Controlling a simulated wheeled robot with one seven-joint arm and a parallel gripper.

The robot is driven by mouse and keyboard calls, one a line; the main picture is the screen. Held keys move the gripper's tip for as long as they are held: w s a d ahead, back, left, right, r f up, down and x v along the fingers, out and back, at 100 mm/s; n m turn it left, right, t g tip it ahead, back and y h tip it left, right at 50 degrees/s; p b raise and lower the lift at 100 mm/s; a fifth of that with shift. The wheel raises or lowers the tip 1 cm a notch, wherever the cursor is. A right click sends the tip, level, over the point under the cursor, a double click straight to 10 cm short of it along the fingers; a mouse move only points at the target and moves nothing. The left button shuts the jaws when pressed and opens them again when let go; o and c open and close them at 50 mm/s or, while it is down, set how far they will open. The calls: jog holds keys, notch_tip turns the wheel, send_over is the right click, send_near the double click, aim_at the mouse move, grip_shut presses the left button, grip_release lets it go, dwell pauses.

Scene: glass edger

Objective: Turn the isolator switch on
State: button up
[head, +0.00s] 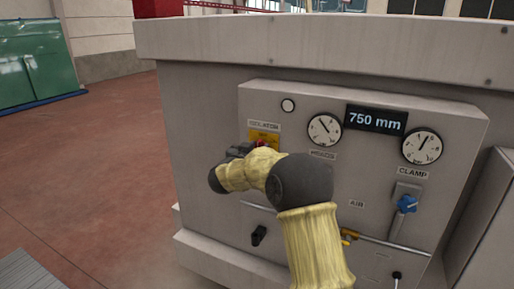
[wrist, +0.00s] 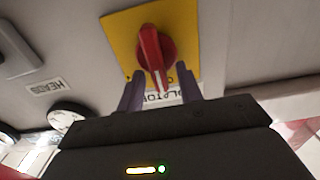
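The isolator switch is a red rotary handle (wrist: 152,50) on a yellow plate (wrist: 185,25). In the wrist view its grip runs nearly top to bottom, tilted slightly. My gripper (wrist: 159,84) is open, with its two dark fingers on either side of the handle's lower end. Gaps show between the fingers and the handle, and I cannot tell any contact. In the head view the yellow plate (head: 263,134) sits under the ISOLATOR label, and my gripper (head: 243,149) and wrist hide most of the red handle.
A yellow-handled valve (head: 348,235) is beside my arm. Open red floor (head: 90,170) lies to the left.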

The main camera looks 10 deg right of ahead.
grip_shut()
jog(key=shift+m+b, duration=0.4)
jog(key=shift+b, duration=0.1)
jog(key=shift+s+d+f+m+b, duration=0.15)
jog(key=shift+d+f+m+b, duration=0.05)
jog(key=shift+m+b, duration=1.65)
jog(key=shift+s+d+f+m+b, duration=0.15)
jog(key=shift+s+d+m+b, duration=0.1)
jog(key=shift+m+b, duration=1.6)
jog(key=shift+s+d+f+m+b, duration=0.1)
jog(key=shift+d+f+m+b, duration=0.1)
jog(key=shift+m+b, duration=1.65)
jog(key=shift+o, duration=0.5)
grip_release()
